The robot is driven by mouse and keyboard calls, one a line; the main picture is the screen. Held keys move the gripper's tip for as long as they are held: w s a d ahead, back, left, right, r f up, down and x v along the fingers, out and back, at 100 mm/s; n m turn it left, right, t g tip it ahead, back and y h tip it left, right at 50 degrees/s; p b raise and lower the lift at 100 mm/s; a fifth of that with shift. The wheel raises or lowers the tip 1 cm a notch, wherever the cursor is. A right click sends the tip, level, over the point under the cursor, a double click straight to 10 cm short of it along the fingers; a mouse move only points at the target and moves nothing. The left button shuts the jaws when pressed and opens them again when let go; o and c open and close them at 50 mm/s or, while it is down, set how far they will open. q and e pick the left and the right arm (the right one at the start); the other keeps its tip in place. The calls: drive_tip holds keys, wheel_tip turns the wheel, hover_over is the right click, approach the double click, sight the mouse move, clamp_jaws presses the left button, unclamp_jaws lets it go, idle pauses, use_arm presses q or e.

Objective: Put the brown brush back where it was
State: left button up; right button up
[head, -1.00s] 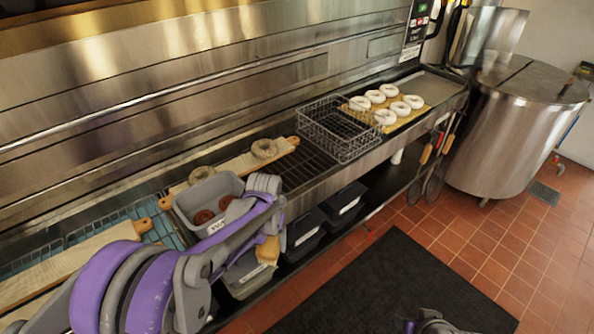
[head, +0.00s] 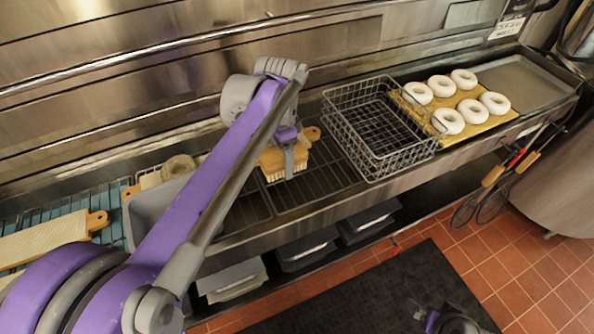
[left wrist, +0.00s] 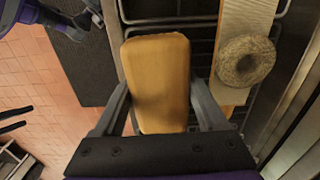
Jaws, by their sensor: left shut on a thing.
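The brown brush (head: 272,164) has a wooden block and pale bristles pointing down. My left gripper (head: 290,158) is shut on it, over the dark wire grate between the grey bin and the wire basket. In the left wrist view the smooth top of the brush (left wrist: 158,80) fills the space between both fingers. I cannot tell whether the bristles touch the grate. Part of my right arm's end (head: 450,322) shows at the bottom edge of the head view; its fingers are not clear.
A wire basket (head: 375,140) stands just right of the brush. White bagels on a board (head: 490,118) lie beyond it. A grey bin (head: 140,215) is partly behind my arm. Dark bins (head: 305,249) sit on the shelf below.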

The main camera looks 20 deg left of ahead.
use_arm(q)
drive_tip(key=shift+w, duration=0.25)
drive_tip(key=shift+a+f, duration=0.1)
drive_tip(key=shift+f, duration=0.25)
hover_over(284, 190)
wheel_tip(284, 190, down, 4)
drive_tip(key=shift+f, duration=0.1)
drive_tip(key=shift+f+b, duration=0.35)
drive_tip(key=shift+f, duration=1.85)
use_arm(e)
drive_tip(key=shift+f, duration=0.5)
use_arm(q)
drive_tip(key=shift+f, duration=0.15)
drive_tip(key=o, duration=1.2)
use_arm(e)
drive_tip(key=shift+f, duration=0.1)
use_arm(q)
drive_tip(key=shift+o, duration=0.2)
